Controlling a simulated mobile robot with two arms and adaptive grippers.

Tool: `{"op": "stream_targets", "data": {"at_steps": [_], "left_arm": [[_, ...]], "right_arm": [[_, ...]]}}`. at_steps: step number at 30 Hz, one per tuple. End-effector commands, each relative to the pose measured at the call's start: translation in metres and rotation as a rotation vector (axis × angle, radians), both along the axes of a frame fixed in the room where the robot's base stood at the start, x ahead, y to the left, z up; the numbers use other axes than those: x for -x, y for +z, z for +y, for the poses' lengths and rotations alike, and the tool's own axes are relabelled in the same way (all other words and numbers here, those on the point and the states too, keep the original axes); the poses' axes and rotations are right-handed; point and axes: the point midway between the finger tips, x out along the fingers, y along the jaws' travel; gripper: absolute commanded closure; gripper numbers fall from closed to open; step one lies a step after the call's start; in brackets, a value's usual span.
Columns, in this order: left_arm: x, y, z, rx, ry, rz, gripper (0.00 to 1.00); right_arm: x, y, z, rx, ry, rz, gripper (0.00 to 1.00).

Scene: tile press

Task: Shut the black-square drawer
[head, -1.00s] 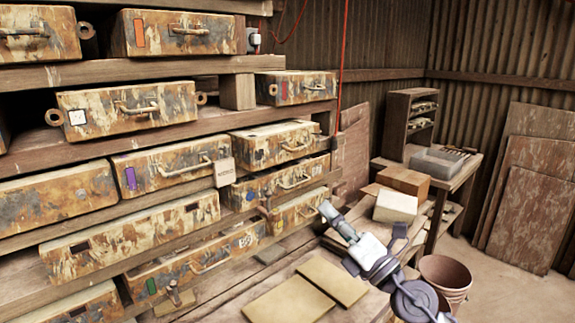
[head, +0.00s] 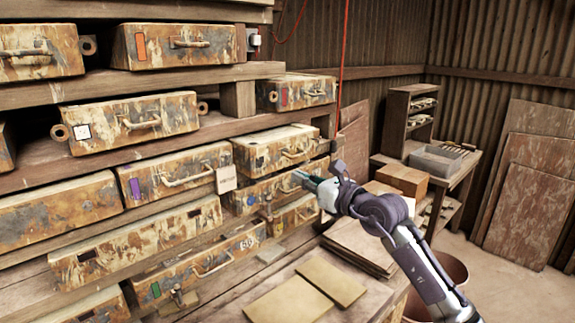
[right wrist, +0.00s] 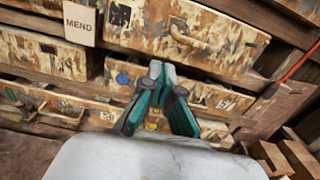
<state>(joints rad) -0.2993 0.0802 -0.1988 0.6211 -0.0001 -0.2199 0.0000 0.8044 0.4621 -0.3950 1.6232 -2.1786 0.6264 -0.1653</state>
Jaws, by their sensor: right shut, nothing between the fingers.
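The black-square drawer (head: 272,152) is a rusty, paint-flaked box with a curved handle in the middle of the rack. Its pale top shows, so it stands out from the rack. In the right wrist view its front (right wrist: 200,35) fills the top, with the black square at its left. My right gripper (head: 300,177) is shut and empty, just below and in front of this drawer's handle. In the right wrist view its teal fingertips (right wrist: 162,70) overlap the picture just under that handle; I cannot tell whether they touch. My left gripper is not in view.
A blue-dot drawer (head: 240,197) lies directly below, partly behind my gripper. A "MEND" tag (head: 226,179) hangs at the left, beside a purple-marked drawer (head: 170,174). Flat boards (head: 290,300) lie on the bench below. Boxes (head: 403,179) stand on a table at right.

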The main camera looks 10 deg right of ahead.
Motion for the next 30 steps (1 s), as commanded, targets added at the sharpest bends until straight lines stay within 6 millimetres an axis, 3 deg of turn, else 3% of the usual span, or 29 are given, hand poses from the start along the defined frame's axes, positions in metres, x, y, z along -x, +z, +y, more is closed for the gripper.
{"op": "stream_targets", "data": {"at_steps": [6,12,23,30], "left_arm": [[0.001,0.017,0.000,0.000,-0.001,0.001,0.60],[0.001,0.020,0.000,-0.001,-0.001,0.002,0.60],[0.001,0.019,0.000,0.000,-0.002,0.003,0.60],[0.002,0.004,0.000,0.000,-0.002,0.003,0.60]], "right_arm": [[-0.029,0.003,0.020,-0.001,0.000,0.001,1.00],[-0.039,0.000,0.026,0.000,0.001,0.000,1.00],[-0.040,-0.001,0.027,-0.001,0.000,-0.001,1.00],[-0.067,-0.001,0.045,-0.004,0.001,-0.003,1.00]]}}
